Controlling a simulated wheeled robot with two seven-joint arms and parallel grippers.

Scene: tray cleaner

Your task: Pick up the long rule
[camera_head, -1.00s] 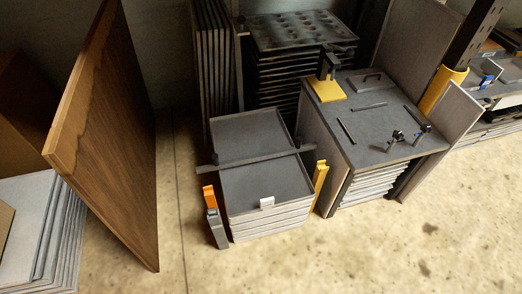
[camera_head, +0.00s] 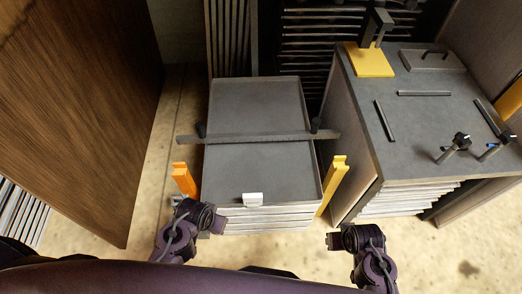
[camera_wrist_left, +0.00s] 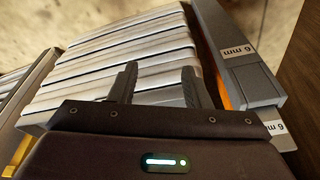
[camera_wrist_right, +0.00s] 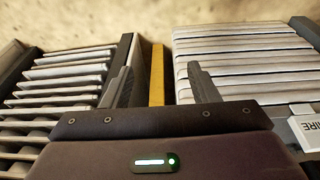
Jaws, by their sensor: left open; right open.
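The long rule appears to be the long dark grey bar (camera_head: 258,138) lying across the tray stack in the head view. Its ends overhang the stack on both sides, with a small dark post near each end. My left gripper (camera_head: 217,222) is at the stack's front left corner, below and nearer than the bar. It is open and empty in the left wrist view (camera_wrist_left: 160,75). My right gripper (camera_head: 334,240) is off the stack's front right corner, open and empty in the right wrist view (camera_wrist_right: 160,78). The bar is not clear in either wrist view.
The top tray (camera_head: 230,180) has a white tag (camera_head: 253,199) at its front. An orange upright (camera_head: 182,180) and a yellow upright (camera_head: 333,184) flank the stack. A workbench (camera_head: 420,140) with small tools stands right. A large wooden panel (camera_head: 85,110) stands left.

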